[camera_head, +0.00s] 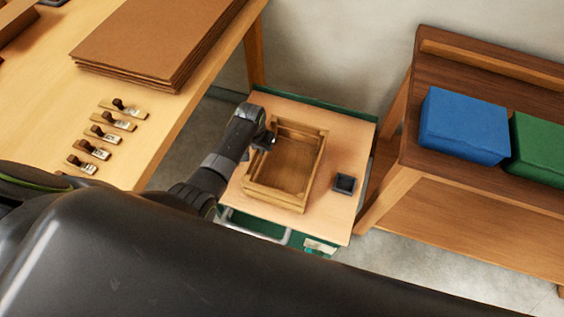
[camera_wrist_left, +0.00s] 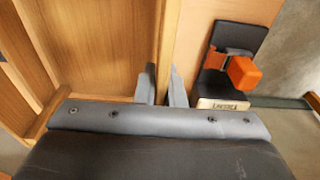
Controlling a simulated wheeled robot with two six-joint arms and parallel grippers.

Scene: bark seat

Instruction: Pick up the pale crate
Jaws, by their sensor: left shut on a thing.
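The pale wooden crate (camera_head: 277,199) stands on the light top of a green cart, open and apparently empty. My left gripper (camera_head: 266,139) is at its left rim in the head view. In the left wrist view the two grey fingertips (camera_wrist_left: 165,88) are shut on the crate's wall (camera_wrist_left: 171,36), one on each side, with the crate's inside to the left. My left arm hides part of the crate's left side in the head view. My right gripper is not in view.
A small dark box (camera_head: 344,183) sits on the cart top (camera_head: 335,216) right of the crate. A dark holder with an orange block (camera_wrist_left: 242,73) lies close outside the gripped wall. A workbench (camera_head: 150,150) stands left; a shelf with blue (camera_head: 465,125) and green (camera_head: 540,148) boxes stands right.

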